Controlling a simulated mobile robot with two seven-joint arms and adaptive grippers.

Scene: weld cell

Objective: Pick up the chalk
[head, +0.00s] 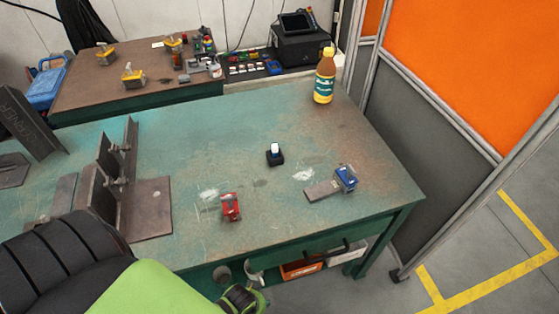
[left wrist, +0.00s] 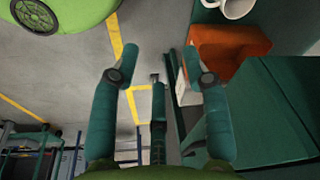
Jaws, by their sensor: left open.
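A small white piece (head: 275,147), possibly the chalk, stands upright in a small black holder (head: 275,158) near the middle of the green worktable (head: 240,135). At this size I cannot be sure what it is. In the left wrist view my left gripper (left wrist: 160,68) is open, with nothing between its fingers. It is low, near the table's front side and its lower shelf, apart from the white piece. Its fingers do not show clearly in the head view. The chalk does not show in the left wrist view. My right gripper is in neither view.
A red block (head: 230,207), a blue clamp-like item (head: 346,178) and a bottle (head: 324,76) stand on the table. Steel angle pieces (head: 120,180) are at left. Below the tabletop are an orange box (left wrist: 228,52) and a white mug (left wrist: 236,8).

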